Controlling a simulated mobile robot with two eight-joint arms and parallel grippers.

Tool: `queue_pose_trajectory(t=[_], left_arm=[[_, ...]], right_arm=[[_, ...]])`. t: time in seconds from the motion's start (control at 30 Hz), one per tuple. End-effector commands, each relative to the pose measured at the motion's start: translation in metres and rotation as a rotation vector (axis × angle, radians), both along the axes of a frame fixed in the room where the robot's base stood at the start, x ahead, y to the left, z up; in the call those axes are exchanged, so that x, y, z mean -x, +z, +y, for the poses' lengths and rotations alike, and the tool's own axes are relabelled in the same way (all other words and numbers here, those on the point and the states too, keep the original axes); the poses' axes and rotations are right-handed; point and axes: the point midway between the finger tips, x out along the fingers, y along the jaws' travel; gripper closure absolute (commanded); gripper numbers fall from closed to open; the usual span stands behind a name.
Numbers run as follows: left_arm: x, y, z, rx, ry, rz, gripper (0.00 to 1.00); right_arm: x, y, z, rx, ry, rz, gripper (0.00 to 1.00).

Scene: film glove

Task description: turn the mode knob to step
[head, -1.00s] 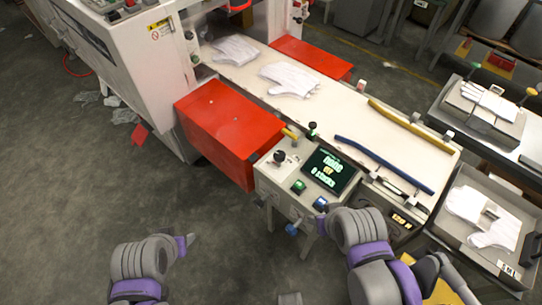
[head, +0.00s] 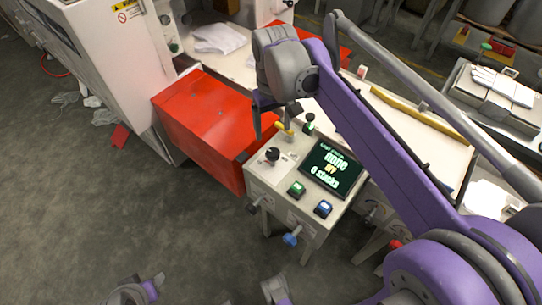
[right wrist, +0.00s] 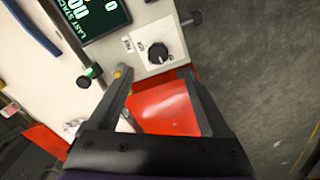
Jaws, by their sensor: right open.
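The mode knob (head: 271,155) is a black round knob on a white plate at the left of the control panel (head: 257,178). In the right wrist view the knob (right wrist: 158,52) lies just beyond the fingertips; its small labels are too blurred to read. My right gripper (head: 276,118) hangs above the back of the panel, fingers down. In its wrist view the jaws (right wrist: 154,75) are apart and empty, not touching the knob. My left gripper (head: 158,279) is at the bottom edge, its jaws unclear.
A red box (head: 205,120) stands left of the panel. Green (head: 297,188) and blue (head: 323,208) buttons sit at the panel's front. A yellow-tipped lever (head: 286,130) and a green-topped knob (head: 309,122) stand behind the mode knob.

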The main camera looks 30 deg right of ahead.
Motion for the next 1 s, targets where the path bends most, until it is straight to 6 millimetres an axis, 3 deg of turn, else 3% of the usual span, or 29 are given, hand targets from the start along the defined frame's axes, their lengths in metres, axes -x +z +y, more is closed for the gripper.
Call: queue_pose_trajectory(t=[0.23,0.7,1.0], left_arm=[[0.0,-0.01,0.0,0.0,0.0,0.003,0.5],[0.0,-0.029,0.0,0.0,0.0,0.009,0.5],[0.0,-0.031,0.0,0.0,0.0,0.01,0.5]], right_arm=[[-0.009,-0.017,-0.004,-0.004,-0.004,0.028,0.18],[-0.008,-0.098,-0.004,-0.004,-0.004,0.027,0.18],[-0.008,-0.109,-0.004,-0.004,-0.004,0.026,0.18]])
